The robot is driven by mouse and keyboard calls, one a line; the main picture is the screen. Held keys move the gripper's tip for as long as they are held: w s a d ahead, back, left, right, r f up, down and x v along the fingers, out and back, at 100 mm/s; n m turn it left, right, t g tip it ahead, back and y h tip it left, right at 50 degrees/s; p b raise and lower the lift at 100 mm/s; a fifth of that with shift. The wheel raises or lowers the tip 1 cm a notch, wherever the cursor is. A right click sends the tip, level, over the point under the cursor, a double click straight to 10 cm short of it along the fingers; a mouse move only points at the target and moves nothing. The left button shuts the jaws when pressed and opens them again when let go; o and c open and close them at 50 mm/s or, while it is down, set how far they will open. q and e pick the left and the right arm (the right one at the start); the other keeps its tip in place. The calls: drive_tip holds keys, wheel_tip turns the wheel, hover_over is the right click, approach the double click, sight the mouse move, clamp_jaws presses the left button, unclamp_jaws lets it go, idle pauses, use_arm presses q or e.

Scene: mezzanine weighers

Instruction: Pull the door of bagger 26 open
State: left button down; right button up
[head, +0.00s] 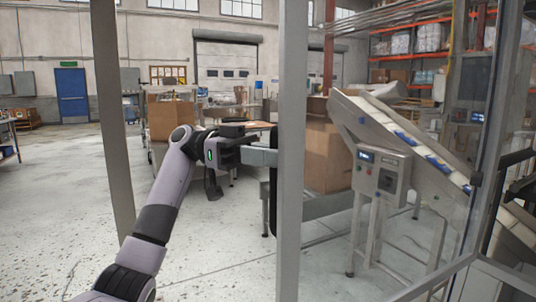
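A grey-framed clear panel stands upright in front of me, with its near post (291,200) right of centre; it appears to be the door of bagger 26, though I read no number. My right gripper is not seen.
Another upright post (112,110) stands at left, behind my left arm. A sloping conveyor (395,130) with a control box (383,172) is seen past the panel. Cardboard boxes (325,150) stand behind the handle. Open concrete floor lies at left.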

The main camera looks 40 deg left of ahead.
use_arm(q)
drive_tip(key=shift+w, duration=0.15)
drive_tip(key=c, duration=1.2)
unclamp_jaws()
drive_tip(key=shift+w+d, duration=0.1)
drive_tip(key=shift+d, duration=0.05)
drive_tip(key=shift+s+a, duration=0.2)
drive_tip(key=shift+a, duration=1.6)
drive_tip(key=shift+s+a, duration=0.2)
drive_tip(key=shift+a, duration=1.55)
